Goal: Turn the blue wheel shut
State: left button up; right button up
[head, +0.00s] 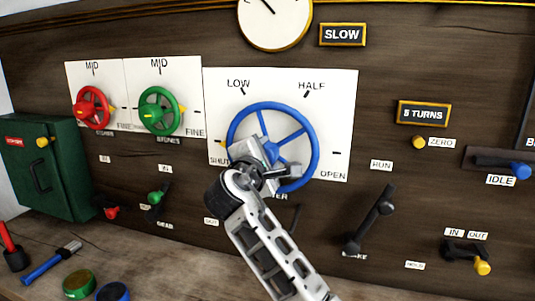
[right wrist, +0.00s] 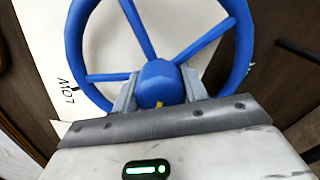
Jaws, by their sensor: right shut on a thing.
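The blue wheel (head: 313,150) is mounted on a white dial plate marked SHUT, LOW, HALF and OPEN, in the middle of the head view. My right gripper (head: 271,160) is at the wheel's centre and covers part of its hub and lower left rim. In the right wrist view its two fingers are shut on either side of the wheel's blue hub (right wrist: 158,80). A small yellow mark shows at the hub's lower edge there. A bit of yellow also shows at the wheel's left edge in the head view. The SHUT label is partly hidden. My left gripper is not in view.
A red wheel (head: 107,108) and a green wheel (head: 173,111) are left of the dial plate. A black lever (head: 372,218) and a blue-tipped IDLE handle (head: 498,164) are to the right. A green box (head: 65,190) and tools are at lower left.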

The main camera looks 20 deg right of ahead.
jog(key=shift+f, duration=0.15)
dwell(0.3)
jog(key=o, duration=1)
jog(key=shift+a, duration=0.1)
pick_arm(q)
jog(key=b, duration=0.1)
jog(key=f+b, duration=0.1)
jog(key=b, duration=0.1)
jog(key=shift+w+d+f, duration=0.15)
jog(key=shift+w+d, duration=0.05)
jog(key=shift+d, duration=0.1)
pick_arm(e)
jog(key=v, duration=1.6)
